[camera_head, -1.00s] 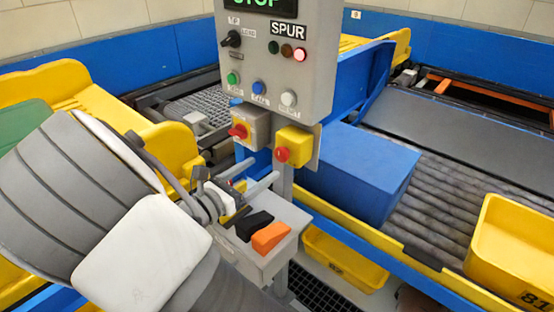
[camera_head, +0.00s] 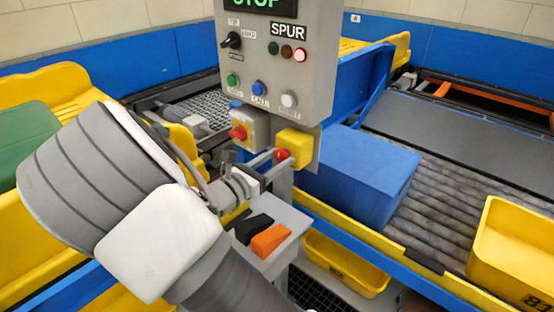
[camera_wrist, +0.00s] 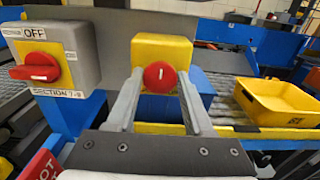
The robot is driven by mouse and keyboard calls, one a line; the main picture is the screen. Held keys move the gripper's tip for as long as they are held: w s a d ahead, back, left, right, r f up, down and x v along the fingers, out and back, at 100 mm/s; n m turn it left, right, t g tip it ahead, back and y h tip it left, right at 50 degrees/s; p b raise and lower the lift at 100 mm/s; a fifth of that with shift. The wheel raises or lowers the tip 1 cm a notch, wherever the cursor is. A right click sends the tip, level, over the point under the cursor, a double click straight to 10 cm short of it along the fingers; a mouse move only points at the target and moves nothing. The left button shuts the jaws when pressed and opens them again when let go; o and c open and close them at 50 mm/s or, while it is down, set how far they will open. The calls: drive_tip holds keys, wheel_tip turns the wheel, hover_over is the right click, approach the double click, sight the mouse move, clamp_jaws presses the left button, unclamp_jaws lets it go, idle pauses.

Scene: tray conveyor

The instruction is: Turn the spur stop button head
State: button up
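The spur stop button head (camera_head: 282,155) is a round red knob on a yellow box (camera_head: 296,142) below the SPUR control panel (camera_head: 277,75). In the wrist view, the red head (camera_wrist: 159,75) faces me with a short white mark on it. My gripper (camera_wrist: 161,76) is open, with one finger on each side of the head. A gap shows at the right finger; the left fingertip is very near the head's edge, and I cannot tell if it touches. In the head view, my gripper (camera_head: 272,158) reaches the button from the left and front.
A grey box with a red rotary handle (camera_wrist: 34,73), labelled OFF, is close on the left. Below are a black and an orange wedge (camera_head: 270,240) on a grey shelf. A blue box (camera_head: 360,175) and a yellow tray (camera_head: 515,250) stand on the roller conveyor to the right.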

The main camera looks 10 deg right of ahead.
clamp_jaws()
drive_tip(key=shift+m, duration=0.3)
drive_tip(key=m+b, duration=0.1)
drive_tip(key=m, duration=0.3)
drive_tip(key=shift+f+b, duration=0.1)
drive_tip(key=shift+b, duration=0.2)
drive_tip(key=shift+m+b, duration=0.6)
drive_tip(key=shift+m, duration=0.6)
drive_tip(key=o, duration=0.7)
unclamp_jaws()
drive_tip(key=shift+c, duration=0.2)
